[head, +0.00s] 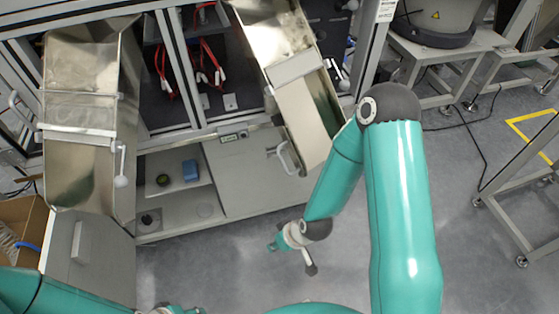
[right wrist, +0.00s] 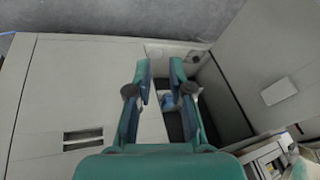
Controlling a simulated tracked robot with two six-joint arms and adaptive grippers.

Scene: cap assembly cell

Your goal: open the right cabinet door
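The right cabinet door (head: 245,190) is a light grey panel below the bench, and it looks shut. In the right wrist view the door (right wrist: 45,100) fills the left side, with a dark recessed handle (right wrist: 83,138). My right gripper (head: 293,240) is in front of the cabinet, apart from the door in the head view. In the right wrist view its two teal fingers (right wrist: 160,62) are spread with nothing held between them. Only a small part of what seems my left gripper (head: 178,310) shows at the bottom edge; its fingers are hidden.
The left cabinet door (head: 95,258) stands open, showing a shelf with a blue item (head: 190,170). Two metal chutes (head: 85,110) (head: 310,112) overhang the cabinet. A cardboard box (head: 22,222) is at left.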

